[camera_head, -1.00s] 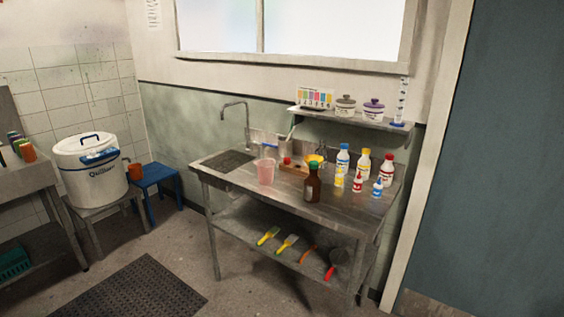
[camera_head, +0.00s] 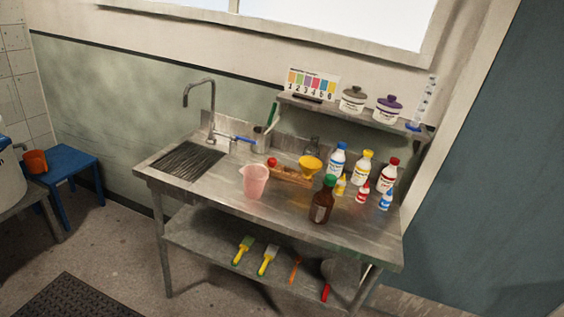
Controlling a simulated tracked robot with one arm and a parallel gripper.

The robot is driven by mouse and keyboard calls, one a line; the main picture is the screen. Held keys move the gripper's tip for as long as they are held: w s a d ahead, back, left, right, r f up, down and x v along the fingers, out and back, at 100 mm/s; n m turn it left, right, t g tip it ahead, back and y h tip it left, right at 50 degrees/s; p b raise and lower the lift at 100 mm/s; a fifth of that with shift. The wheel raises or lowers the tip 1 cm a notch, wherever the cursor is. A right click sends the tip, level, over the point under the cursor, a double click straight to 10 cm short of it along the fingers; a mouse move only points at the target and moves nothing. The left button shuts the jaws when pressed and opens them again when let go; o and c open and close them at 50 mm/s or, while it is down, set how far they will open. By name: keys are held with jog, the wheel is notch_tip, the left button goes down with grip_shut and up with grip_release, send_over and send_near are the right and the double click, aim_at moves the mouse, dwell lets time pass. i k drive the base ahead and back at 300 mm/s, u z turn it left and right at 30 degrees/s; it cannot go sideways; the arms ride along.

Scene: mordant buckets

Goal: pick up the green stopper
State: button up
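A green stopper (camera_head: 329,181) sits on top of a brown bottle (camera_head: 321,206), which stands upright near the front edge of the steel sink bench (camera_head: 220,191). No other loose green stopper shows clearly. My gripper is not in view. The bench is some distance ahead of me.
Left of the bottle stand a pink jug (camera_head: 255,182) and a yellow funnel (camera_head: 311,163). White bottles (camera_head: 363,168) and small dropper bottles (camera_head: 363,191) stand close on its right. A wall shelf (camera_head: 350,116) overhangs the bench's back. A blue stool (camera_head: 68,165) is at left; floor in front is partly clear.

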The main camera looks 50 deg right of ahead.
aim_at(330, 180)
jog(key=z, duration=0.35)
jog(key=i, duration=1.35)
jog(key=z, duration=0.9)
jog(key=i, duration=0.4)
jog(key=z, duration=0.2)
jog(key=k, duration=0.9)
jog(key=z, duration=0.2)
jog(key=i, duration=0.9)
jog(key=u, duration=0.1)
